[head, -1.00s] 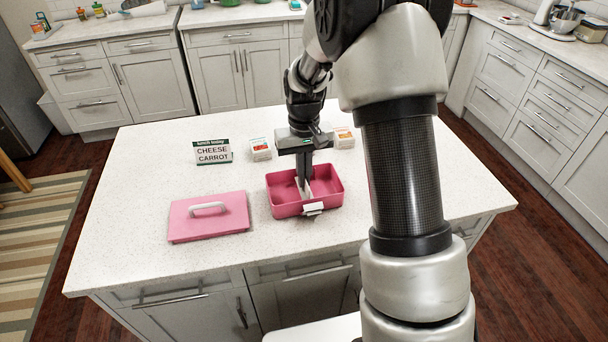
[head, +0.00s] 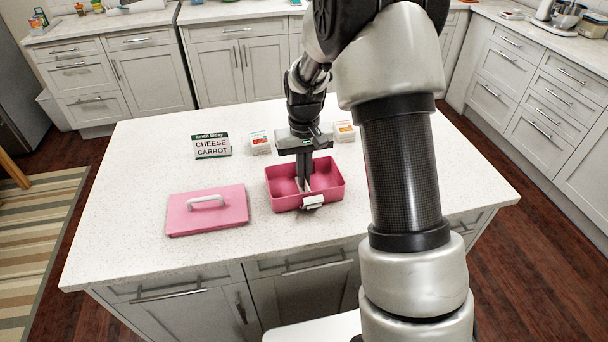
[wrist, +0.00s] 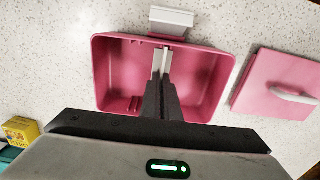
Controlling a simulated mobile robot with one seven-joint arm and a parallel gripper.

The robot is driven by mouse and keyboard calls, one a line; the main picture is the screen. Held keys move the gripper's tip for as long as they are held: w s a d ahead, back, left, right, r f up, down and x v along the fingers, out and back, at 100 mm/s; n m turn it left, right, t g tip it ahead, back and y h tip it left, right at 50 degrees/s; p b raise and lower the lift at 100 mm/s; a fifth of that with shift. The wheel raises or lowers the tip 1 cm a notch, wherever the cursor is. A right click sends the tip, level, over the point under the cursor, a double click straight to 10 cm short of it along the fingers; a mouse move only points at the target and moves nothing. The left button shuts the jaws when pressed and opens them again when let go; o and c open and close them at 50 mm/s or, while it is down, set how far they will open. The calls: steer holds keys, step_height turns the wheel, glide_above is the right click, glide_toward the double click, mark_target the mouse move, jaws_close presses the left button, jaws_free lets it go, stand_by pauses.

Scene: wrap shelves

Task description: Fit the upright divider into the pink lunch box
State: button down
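The pink lunch box (head: 283,203) stands open on the white counter, with its white latch (head: 313,202) on the near wall. It also shows in the wrist view (wrist: 112,75). My gripper (head: 304,184) points down into the box, its dark fingers closed on the pale upright divider (wrist: 161,62). The divider is near the box's middle, its visible end close to the latch-side wall. My fingers hide most of it, and I cannot tell whether it is seated. The pink lid (head: 230,208) with a white handle lies flat left of the box.
A sign reading "CHEESE CARROT" (head: 212,148) stands behind the lid. Two small food containers, one left (head: 260,144) and one right (head: 344,132), sit behind the box. The counter is clear left of the lid.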

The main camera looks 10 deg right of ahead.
steer(key=shift+f, duration=0.25)
steer(key=c, duration=1.9)
jaws_free()
steer(key=shift+c, duration=0.2)
step_height(320, 180, up, 18)
steer(key=shift+f+p, duration=0.25)
steer(key=shift+p, duration=0.2)
steer(key=s+r+t+p, duration=0.4)
steer(key=s+r, duration=0.9)
steer(key=s, duration=0.4)
steer(key=s+f+t+p, duration=0.1)
steer(key=s, duration=0.7)
steer(key=shift+t, duration=0.3)
